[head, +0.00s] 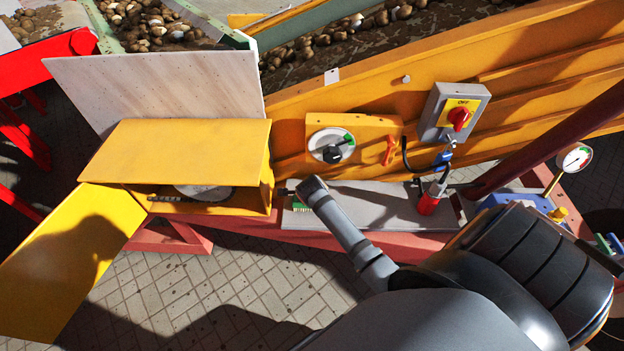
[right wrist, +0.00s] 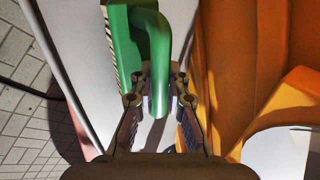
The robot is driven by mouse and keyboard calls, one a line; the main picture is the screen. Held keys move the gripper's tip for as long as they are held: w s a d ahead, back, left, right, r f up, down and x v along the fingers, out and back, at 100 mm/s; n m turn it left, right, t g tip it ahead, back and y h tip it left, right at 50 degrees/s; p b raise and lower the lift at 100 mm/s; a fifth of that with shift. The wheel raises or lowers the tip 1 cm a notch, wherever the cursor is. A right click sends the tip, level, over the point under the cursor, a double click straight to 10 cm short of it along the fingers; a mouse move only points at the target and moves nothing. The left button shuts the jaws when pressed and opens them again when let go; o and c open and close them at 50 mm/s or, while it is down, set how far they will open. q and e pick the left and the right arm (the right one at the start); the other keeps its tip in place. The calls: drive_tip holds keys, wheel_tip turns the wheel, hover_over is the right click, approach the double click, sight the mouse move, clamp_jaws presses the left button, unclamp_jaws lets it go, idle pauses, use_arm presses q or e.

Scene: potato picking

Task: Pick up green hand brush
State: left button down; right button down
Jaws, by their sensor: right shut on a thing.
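The green hand brush (right wrist: 150,28) is at the top middle of the right wrist view, with pale bristles along its left side. Its curved green handle runs down between the fingers of my right gripper (right wrist: 160,82), which is shut on it. In the head view a small part of the brush (head: 299,204) shows at the left end of the grey shelf, beside my right wrist. My arm hides most of that gripper there. I cannot tell whether the brush touches the shelf. My left gripper is not in view.
The grey shelf (head: 375,204) carries a red-and-grey tool (head: 431,197) further right. A yellow box with an open flap (head: 180,148) stands just left of the brush. The orange machine wall with a dial (head: 331,146) and a red switch (head: 459,117) rises behind.

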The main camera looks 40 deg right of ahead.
wheel_tip(320, 180, up, 4)
drive_tip(key=shift+f, duration=0.15)
drive_tip(key=s+a+r+p, duration=0.1)
drive_tip(key=s+a+r, duration=0.3)
drive_tip(key=s+r, duration=0.5)
drive_tip(key=s, duration=0.4)
drive_tip(key=shift+s+a+r, duration=0.15)
drive_tip(key=shift+s+r, duration=0.05)
drive_tip(key=c, duration=1.9)
unclamp_jaws()
drive_tip(key=shift+w+f, duration=0.1)
clamp_jaws()
